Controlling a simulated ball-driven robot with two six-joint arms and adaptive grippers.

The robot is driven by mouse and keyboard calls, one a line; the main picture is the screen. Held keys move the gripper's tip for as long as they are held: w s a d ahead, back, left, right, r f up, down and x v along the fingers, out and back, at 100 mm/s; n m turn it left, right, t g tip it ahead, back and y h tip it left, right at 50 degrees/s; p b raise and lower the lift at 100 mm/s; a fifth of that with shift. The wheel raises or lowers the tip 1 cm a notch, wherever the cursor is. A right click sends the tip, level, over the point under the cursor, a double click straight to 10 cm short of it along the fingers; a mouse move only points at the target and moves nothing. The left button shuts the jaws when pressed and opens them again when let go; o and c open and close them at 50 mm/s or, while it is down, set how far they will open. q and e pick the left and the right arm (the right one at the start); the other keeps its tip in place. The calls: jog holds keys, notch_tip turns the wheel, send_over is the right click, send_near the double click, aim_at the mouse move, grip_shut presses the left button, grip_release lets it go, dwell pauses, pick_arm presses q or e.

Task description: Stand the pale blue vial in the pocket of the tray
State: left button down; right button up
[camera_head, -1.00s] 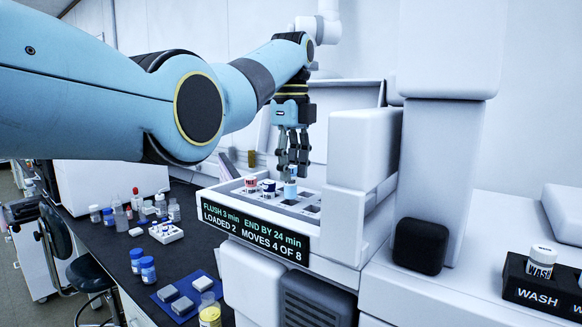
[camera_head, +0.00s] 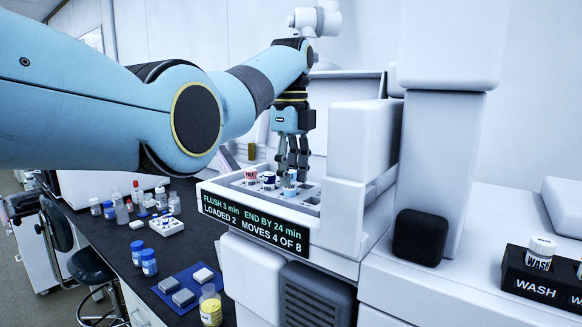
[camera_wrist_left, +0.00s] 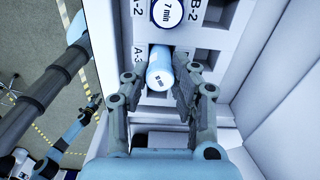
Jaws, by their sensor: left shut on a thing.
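My left gripper (camera_head: 291,178) is shut on the pale blue vial (camera_head: 290,190), over the white tray (camera_head: 209,184). In the left wrist view the vial (camera_wrist_left: 160,72) is between the two dark fingers (camera_wrist_left: 155,92) at the pocket row marked A-3 and B-3, on the A-3 side. The vial looks slightly tilted there. Its lower end is hidden, so I cannot tell how deep it sits in a pocket.
A red-marked vial (camera_head: 251,174) and a dark blue-marked vial (camera_head: 269,179) stand in the tray. The display (camera_head: 255,227) fronts it. A white housing (camera_head: 360,140) rises close on the right. Bottles and a blue mat (camera_head: 184,291) lie on the black bench.

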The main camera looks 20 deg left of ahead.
pick_arm(q)
jog(key=shift+f, duration=0.15)
jog(key=shift+f, duration=0.5)
jog(key=c, duration=0.6)
grip_release()
jog(key=shift+r, duration=3.5)
